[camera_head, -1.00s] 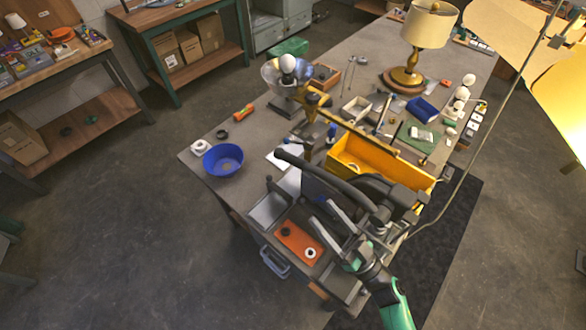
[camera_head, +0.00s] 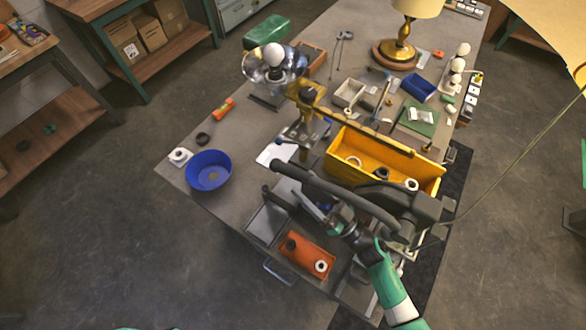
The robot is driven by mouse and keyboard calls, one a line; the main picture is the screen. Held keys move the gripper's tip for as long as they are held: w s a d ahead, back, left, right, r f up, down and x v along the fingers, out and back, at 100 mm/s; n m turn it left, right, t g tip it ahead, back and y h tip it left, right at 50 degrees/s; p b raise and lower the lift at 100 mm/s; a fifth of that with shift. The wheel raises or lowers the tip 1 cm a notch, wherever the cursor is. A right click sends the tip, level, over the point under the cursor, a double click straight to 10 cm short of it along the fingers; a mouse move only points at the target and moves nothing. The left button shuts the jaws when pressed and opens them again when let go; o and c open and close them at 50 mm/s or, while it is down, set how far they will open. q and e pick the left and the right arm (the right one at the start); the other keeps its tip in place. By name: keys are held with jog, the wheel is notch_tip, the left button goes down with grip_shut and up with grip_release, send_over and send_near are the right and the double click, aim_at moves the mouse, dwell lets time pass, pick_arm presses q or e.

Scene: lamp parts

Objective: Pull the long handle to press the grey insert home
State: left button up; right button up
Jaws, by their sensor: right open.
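A long dark curved bar (camera_head: 335,191), which looks like the long handle, runs from a rounded end at upper left to a dark machine body (camera_head: 395,202) at the right. My right gripper (camera_head: 312,212) is open just below the bar on its near side, with the bar close to its fingers. I cannot tell whether they touch it. Part of the gripper is hard to make out against the dark parts. I cannot pick out the grey insert; the bar and the machine body hide the area behind them. My left gripper is out of view.
An orange tray (camera_head: 300,262) with a dark ring and a white ring lies in front, beside a grey tray (camera_head: 266,223). A yellow bin (camera_head: 352,142) stands behind the bar. A blue bowl (camera_head: 209,171) sits left. The brass lamp (camera_head: 402,50) stands far back.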

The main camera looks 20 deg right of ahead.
aim_at(294, 173)
jog(key=x, duration=0.5)
jog(key=shift+w, duration=0.1)
grip_shut()
dwell(1.2)
